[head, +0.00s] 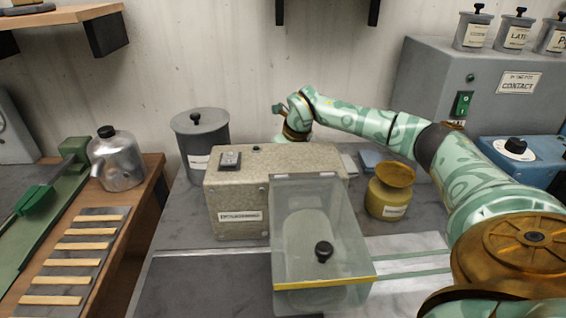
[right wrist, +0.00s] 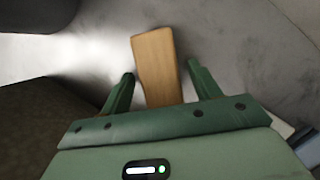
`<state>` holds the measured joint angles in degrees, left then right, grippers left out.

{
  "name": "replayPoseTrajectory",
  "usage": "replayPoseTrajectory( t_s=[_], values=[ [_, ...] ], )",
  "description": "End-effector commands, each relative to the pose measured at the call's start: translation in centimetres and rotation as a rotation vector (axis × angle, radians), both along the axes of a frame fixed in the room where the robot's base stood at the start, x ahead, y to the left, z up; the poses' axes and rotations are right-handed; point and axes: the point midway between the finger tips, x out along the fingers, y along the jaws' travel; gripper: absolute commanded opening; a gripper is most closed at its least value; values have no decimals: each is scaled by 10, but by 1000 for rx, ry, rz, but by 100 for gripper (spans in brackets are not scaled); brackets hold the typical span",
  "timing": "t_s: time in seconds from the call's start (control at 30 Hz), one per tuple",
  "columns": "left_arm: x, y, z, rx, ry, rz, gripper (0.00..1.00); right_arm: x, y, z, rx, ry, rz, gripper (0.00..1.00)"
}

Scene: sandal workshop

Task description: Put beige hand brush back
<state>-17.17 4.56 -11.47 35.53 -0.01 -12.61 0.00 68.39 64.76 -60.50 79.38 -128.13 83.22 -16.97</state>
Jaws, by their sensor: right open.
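The beige hand brush (right wrist: 155,62) shows in the right wrist view as a plain tan block on a grey surface. My right gripper (right wrist: 160,72) is open, with one green finger on each side of the brush and visible gaps between. The near end of the brush is hidden by the gripper body. In the head view my right arm reaches in from the right and its wrist (head: 297,120) is behind the speckled machine, which hides the fingers and the brush. My left gripper is not in view.
The speckled machine (head: 237,190) with a clear guard (head: 325,215) stands in front of my right wrist. A grey lidded canister (head: 200,140) is left of it, a mustard pot (head: 390,190) right. A blue box (head: 520,155) and a grey cabinet (head: 430,90) stand further right.

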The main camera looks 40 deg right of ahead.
Motion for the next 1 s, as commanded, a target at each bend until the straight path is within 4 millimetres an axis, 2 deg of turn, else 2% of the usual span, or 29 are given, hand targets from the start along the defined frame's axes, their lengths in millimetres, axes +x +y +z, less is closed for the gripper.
replayPoseTrajectory(
  t_s=[0.3, 0.5, 0.67, 1.0],
  values=[
    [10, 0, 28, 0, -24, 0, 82, -23, -3, 73, -1, -8, -1, 62],
    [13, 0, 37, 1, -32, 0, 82, -35, -4, 102, -1, -5, 1, 62],
    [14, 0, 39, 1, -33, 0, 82, -38, -4, 110, 0, -3, 1, 62],
    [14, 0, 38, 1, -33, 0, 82, -38, -4, 109, 0, -2, 1, 62]
  ],
)
